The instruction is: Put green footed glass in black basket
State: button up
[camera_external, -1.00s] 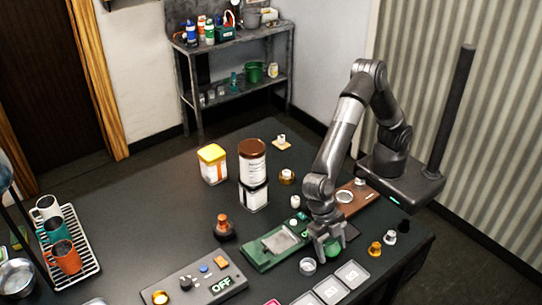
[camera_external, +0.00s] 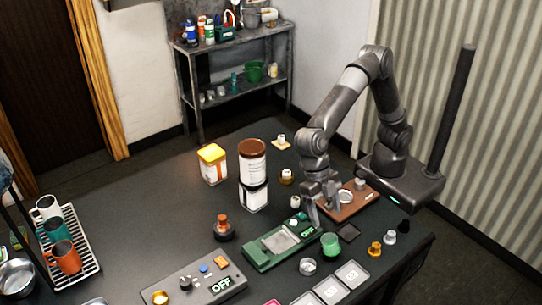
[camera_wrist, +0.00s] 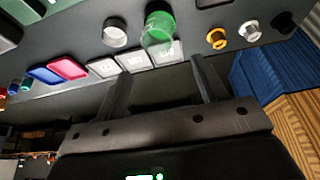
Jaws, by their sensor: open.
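The green footed glass (camera_external: 330,246) stands on the dark table, right of a small metal ring-shaped cup and behind the white square tiles. In the wrist view the glass (camera_wrist: 158,28) shows at the top, beyond my fingertips, with a bright green part and a clear part. My gripper (camera_external: 328,214) is open and empty, above and behind the glass, apart from it. Both fingers also show in the wrist view (camera_wrist: 160,66) with nothing between them. A flat black square (camera_external: 348,232) lies just behind the glass. I cannot tell which item is the black basket.
The ring-shaped cup (camera_external: 308,266) and white tiles (camera_external: 352,273) are close to the glass. Gold (camera_external: 375,249), silver and black (camera_external: 404,226) small pieces stand to its right. A green board (camera_external: 268,251) lies left. A brown board (camera_external: 362,196) lies behind.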

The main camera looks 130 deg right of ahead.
jog(key=s+d+r+m+t+h, duration=0.2)
jog(key=s+d+r+m, duration=0.25)
jog(key=s, duration=0.35)
jog(key=s+d+r+m+t+h, duration=0.1)
jog(key=s+d+r+m, duration=0.3)
jog(key=s, duration=0.5)
jog(key=s+d+f+m+t, duration=0.1)
jog(key=s+d+m, duration=0.3)
jog(key=s, duration=0.4)
jog(key=s+d+f+m+t+h, duration=0.1)
jog(key=s+d+f+m, duration=0.3)
jog(key=s, duration=0.5)
jog(key=shift+s+d+f+m+t, duration=0.15)
jog(key=shift+s+d+m+t, duration=0.15)
jog(key=shift+d+m, duration=0.6)
jog(key=shift+o, duration=0.4)
jog(key=shift+d, duration=0.15)
